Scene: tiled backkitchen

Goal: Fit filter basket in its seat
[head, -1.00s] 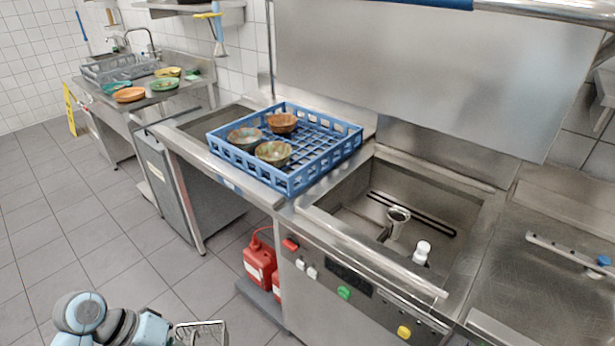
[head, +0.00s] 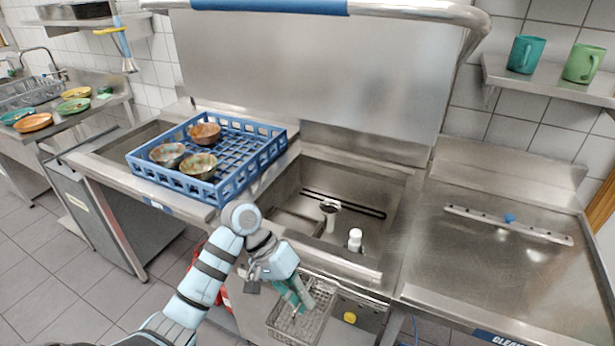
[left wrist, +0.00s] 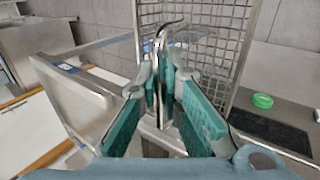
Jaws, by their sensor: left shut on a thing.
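The filter basket (head: 318,295) is a grey wire-mesh box. My left gripper (head: 298,296), with teal finger pads, is shut on its metal handle and holds it in front of the machine's control panel. In the left wrist view the basket's mesh (left wrist: 232,50) stands beyond the fingertips (left wrist: 162,82), with the handle between them. The open steel wash tank (head: 375,195) lies behind the basket, with an upright pipe (head: 330,212), a white-capped part (head: 355,240) and a dark slotted bar inside. I cannot tell the exact seat. My right gripper is not in view.
A blue rack (head: 232,185) with several bowls stands left of the tank. The steel worktop (head: 490,265) on the right is mostly clear. The raised hood (head: 310,80) and its bar (head: 400,10) are above. Two mugs (head: 525,54) stand on a shelf.

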